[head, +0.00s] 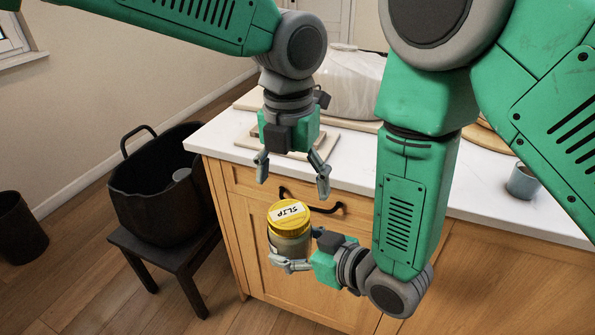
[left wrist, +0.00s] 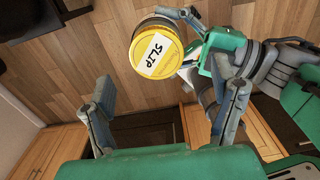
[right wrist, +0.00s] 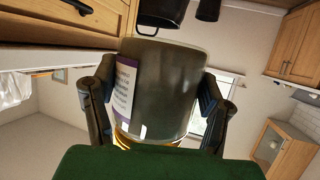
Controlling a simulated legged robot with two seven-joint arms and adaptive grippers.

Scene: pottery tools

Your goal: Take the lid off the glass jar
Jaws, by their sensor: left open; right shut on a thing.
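The glass jar (head: 290,243) has grey contents and a yellow lid (head: 284,213) with a white label reading SLIP. My right gripper (head: 291,262) is shut on the jar's body and holds it in the air in front of the wooden cabinet. The right wrist view shows the jar (right wrist: 165,85) between both fingers, with a purple-and-white label on its side. The lid is on the jar; the left wrist view shows it from above (left wrist: 160,68). My left gripper (head: 293,184) is open and empty, pointing down above the lid and apart from it.
A white countertop (head: 460,200) on a wooden cabinet (head: 270,282) is behind the jar. A plastic-wrapped lump (head: 352,85) and boards stand on it. A grey cup (head: 523,183) is at the right. A black bucket (head: 155,190) sits on a dark stool (head: 165,250) at the left.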

